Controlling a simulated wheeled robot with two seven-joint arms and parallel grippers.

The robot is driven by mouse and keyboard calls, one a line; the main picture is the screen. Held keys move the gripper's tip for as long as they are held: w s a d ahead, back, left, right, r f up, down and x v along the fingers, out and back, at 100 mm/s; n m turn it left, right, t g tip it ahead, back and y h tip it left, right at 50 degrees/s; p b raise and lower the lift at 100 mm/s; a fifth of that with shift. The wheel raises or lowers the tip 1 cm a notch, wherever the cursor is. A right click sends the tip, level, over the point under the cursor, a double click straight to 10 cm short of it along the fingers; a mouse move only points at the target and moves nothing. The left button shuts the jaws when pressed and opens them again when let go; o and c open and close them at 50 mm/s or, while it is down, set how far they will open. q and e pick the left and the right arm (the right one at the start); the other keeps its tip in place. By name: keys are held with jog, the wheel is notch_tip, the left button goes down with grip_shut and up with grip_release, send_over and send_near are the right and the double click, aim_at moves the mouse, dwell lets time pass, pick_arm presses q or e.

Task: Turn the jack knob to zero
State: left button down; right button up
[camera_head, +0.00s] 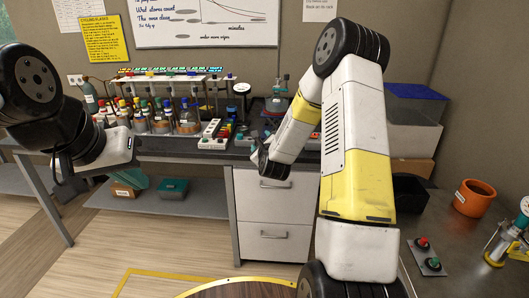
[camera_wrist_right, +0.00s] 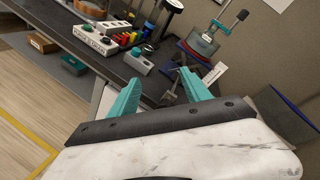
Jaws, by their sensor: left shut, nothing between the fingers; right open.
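A blue-and-red apparatus that looks like the jack (camera_wrist_right: 203,43) stands on the dark bench in the right wrist view, with a pale tag beside it. It also shows small in the head view (camera_head: 277,103). I cannot make out its knob or scale clearly. My right gripper (camera_wrist_right: 160,76) is open, its two teal fingers apart and empty, pointing towards the bench short of the jack. In the head view its fingers are hidden beyond my right wrist. My left gripper (camera_head: 118,148) is shut and empty at the left, in front of the bench and well away from the jack.
A white socket strip (camera_wrist_right: 95,40) and a small button box (camera_wrist_right: 138,61) lie near the jack. A rack of bottles (camera_head: 165,110) crowds the bench's left part. An orange pot (camera_head: 474,198) and a button panel (camera_head: 428,256) are on the right-hand counter. Open floor lies left.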

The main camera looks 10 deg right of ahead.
jog(key=s+d+f+m+t+h, duration=0.15)
jog(key=d+f+m+h, duration=0.25)
jog(key=f+m, duration=0.65)
jog(key=shift+m, duration=0.25)
jog(key=x, duration=0.8)
jog(key=shift+r, duration=0.3)
jog(key=shift+s, duration=0.1)
grip_shut()
